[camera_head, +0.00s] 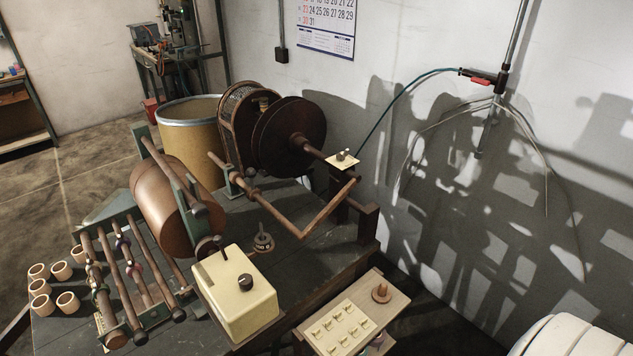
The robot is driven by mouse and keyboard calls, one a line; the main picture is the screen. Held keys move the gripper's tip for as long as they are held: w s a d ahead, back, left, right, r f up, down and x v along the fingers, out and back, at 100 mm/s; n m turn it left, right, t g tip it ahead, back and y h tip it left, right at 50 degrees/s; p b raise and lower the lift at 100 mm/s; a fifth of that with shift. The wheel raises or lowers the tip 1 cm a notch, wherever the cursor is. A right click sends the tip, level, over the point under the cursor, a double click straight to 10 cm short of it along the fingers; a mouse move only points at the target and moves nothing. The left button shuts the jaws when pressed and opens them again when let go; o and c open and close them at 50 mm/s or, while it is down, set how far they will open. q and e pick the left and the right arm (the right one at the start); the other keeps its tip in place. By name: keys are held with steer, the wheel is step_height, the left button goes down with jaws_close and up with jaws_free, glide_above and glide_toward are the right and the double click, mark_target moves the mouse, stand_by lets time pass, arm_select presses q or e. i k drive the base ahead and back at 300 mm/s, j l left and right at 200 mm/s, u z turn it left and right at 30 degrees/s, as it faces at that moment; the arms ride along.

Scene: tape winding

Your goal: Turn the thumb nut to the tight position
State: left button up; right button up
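I cannot tell for certain which part is the thumb nut. A small dark round fitting with an upright stem and pale markings (263,243) sits on the machine's dark bench top. A cream box (237,305) with a black knob (245,282) stands at the bench's front edge. A small cream plate (342,162) with a small metallic part on it sits at the end of the shaft by the dark reel (289,135). Any position marks are too small to read. Neither of my grippers is in view, and nothing touches these parts.
A bent brown bar (310,230) spans the bench's right side. A copper-brown drum (168,205) and parallel rollers (130,265) fill the left, beside several tan rings (62,270). A small side table (395,302) holds a cream board (345,325). White rounded objects (575,335) stand lower right.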

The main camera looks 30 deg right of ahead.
mark_target(339, 156)
steer(key=l+u, duration=0.15)
steer(key=l, duration=0.25)
steer(key=k+l+u, duration=0.2)
steer(key=l, duration=0.2)
steer(key=l+u, duration=0.15)
steer(key=l, duration=0.3)
steer(key=k+l+u, duration=0.2)
steer(key=l, duration=0.2)
steer(key=l+u, duration=0.15)
steer(key=l, duration=0.2)
steer(key=k, duration=0.05)
